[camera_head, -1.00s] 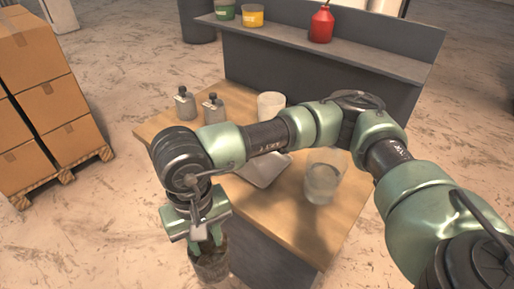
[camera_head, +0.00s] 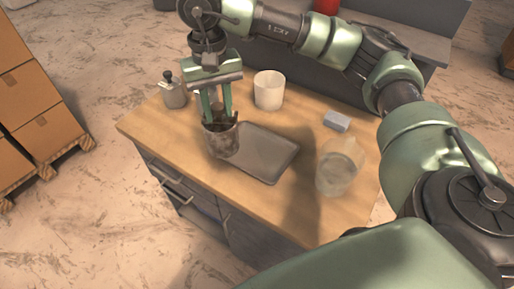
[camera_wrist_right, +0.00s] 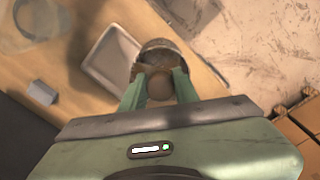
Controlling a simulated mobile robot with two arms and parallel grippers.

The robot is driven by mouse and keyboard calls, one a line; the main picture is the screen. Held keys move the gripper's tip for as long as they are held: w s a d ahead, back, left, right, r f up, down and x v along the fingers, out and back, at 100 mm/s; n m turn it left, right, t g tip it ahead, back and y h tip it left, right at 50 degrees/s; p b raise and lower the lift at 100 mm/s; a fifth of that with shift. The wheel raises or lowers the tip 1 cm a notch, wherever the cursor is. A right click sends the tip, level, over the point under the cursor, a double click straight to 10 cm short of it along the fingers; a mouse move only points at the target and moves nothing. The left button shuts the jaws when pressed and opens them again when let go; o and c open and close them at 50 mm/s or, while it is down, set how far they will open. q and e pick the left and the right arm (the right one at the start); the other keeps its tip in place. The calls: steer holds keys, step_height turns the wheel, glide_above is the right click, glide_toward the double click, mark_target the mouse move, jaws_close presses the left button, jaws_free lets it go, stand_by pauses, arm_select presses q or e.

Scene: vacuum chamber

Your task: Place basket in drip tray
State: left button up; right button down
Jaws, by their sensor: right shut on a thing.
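The basket (camera_head: 222,143) is a dark, mottled, round mesh-like cup. My right gripper (camera_head: 217,115) is shut on its upper part, with the fingers pointing down. The drip tray (camera_head: 268,158) is a flat grey rectangular tray with a low rim, lying on the wooden worktop. In the head view the basket is upright and overlaps the tray's left end. In the right wrist view the basket (camera_wrist_right: 166,50) is at the side of the tray (camera_wrist_right: 108,62), close to its edge. I cannot tell whether it touches the tray or worktop. My left gripper is not in view.
On the worktop (camera_head: 290,205) stand a clear beaker (camera_head: 338,175) right of the tray, a white cup (camera_head: 268,92) behind it, a small grey block (camera_head: 337,121) and a metal flask (camera_head: 173,95). A dark raised panel closes the back. Stacked boxes (camera_head: 30,100) stand left.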

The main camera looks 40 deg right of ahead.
steer(key=w+d+r+m, duration=0.25)
steer(key=d+r, duration=0.45)
steer(key=d, duration=0.5)
step_height(320, 180, down, 21)
steer(key=p, duration=0.2)
steer(key=shift+d+r+n, duration=0.2)
steer(key=shift+n, duration=0.25)
steer(key=c, duration=1.5)
jaws_free()
steer(key=o, duration=0.4)
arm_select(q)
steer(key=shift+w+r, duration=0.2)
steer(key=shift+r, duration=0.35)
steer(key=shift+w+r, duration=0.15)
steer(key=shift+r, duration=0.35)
arm_select(e)
steer(key=shift+o, duration=0.2)
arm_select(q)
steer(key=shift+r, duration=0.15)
arm_select(e)
steer(key=shift+r, duration=0.1)
